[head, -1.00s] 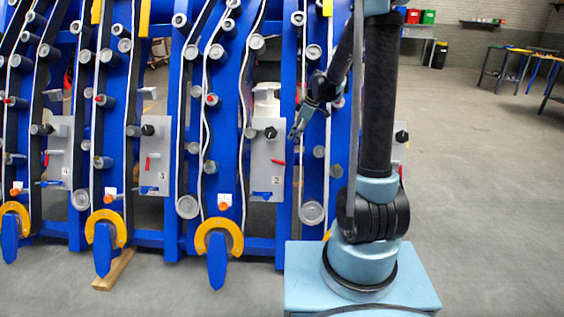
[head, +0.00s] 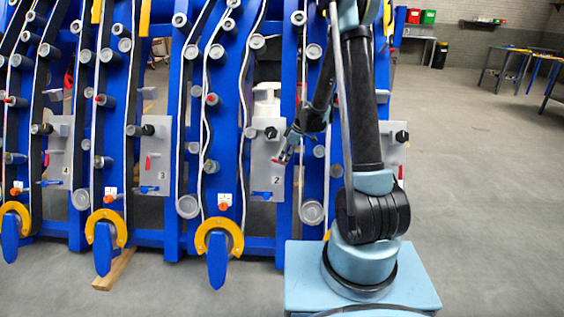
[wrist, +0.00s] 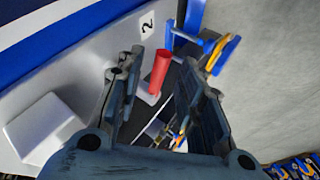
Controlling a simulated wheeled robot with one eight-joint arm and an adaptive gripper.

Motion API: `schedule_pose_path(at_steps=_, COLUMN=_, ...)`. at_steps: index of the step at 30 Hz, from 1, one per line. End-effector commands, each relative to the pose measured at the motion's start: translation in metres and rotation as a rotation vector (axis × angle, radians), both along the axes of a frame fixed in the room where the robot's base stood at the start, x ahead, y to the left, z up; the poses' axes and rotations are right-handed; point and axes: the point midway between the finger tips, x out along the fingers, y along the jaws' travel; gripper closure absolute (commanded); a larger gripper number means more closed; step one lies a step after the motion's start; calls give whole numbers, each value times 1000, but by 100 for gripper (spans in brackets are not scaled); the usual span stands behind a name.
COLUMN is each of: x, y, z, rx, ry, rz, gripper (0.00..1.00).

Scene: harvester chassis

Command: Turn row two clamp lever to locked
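The row two panel (head: 262,180) is a grey plate marked 2 on the blue frame. Its red clamp lever (head: 277,162) sits at mid-height, partly hidden by my gripper (head: 287,153). In the wrist view the red lever (wrist: 160,70) sticks out from the panel on a pale pivot, near the number 2 label (wrist: 147,25). My gripper (wrist: 160,75) is open, with one finger on each side of the lever. Gaps show between fingers and lever; whether either touches is unclear.
A black knob (head: 270,132) is above the lever and a blue handle (head: 262,196) below it. Panels 3 (head: 155,175) and 4 (head: 60,160) stand to the left. Rollers and belts flank the panel. Open floor (head: 480,200) lies to the right.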

Motion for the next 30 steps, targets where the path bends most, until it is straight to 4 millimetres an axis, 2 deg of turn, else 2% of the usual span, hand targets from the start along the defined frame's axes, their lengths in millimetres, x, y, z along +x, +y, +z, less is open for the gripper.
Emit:
schedule_pose_path(at_steps=7, x=2, y=7, z=-17, rx=0, ry=0, rz=1, gripper=65)
schedule_pose_path(at_steps=18, x=2, y=8, z=-20, rx=0, ry=0, rz=1, gripper=65)
schedule_pose_path(at_steps=19, x=2, y=8, z=-20, rx=0, ry=0, rz=1, gripper=70)
schedule_pose_path(at_steps=23, x=2, y=8, z=-20, rx=0, ry=0, rz=1, gripper=99)
schedule_pose_path(at_steps=27, x=2, y=8, z=-20, rx=0, ry=0, rz=1, gripper=100)
schedule_pose_path(at_steps=28, x=2, y=17, z=-20, rx=1, ry=-1, rz=5, gripper=100)
schedule_pose_path(at_steps=30, x=3, y=15, z=-20, rx=3, ry=-1, rz=4, gripper=100)
